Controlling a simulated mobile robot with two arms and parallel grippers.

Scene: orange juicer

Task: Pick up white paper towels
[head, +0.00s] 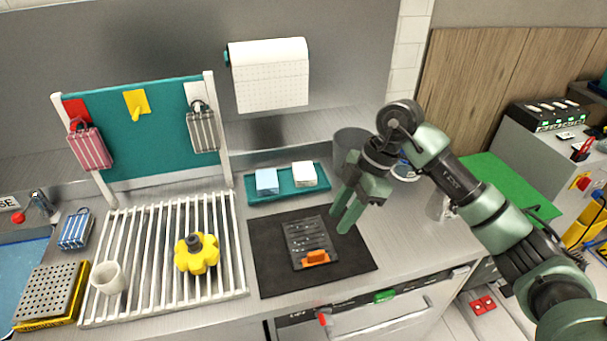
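A white paper towel roll (270,76) hangs on a teal holder on the back wall, with a dotted sheet hanging down. A small white folded stack (304,174) sits in a teal tray (287,191) on the counter, beside a light blue block (266,181); I cannot tell if the stack is paper. My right gripper (341,219) points down to the right of the tray, over the right edge of a black mat. Its fingers are apart, with nothing visible between them. My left gripper is not in view.
A grater with an orange handle (306,243) lies on the black mat (272,272). A white slatted rack (150,262) holds a yellow knobbed object (196,254) and a white cup (108,278). A grey cylindrical container (349,150) stands behind my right gripper. A teal pegboard stands at left.

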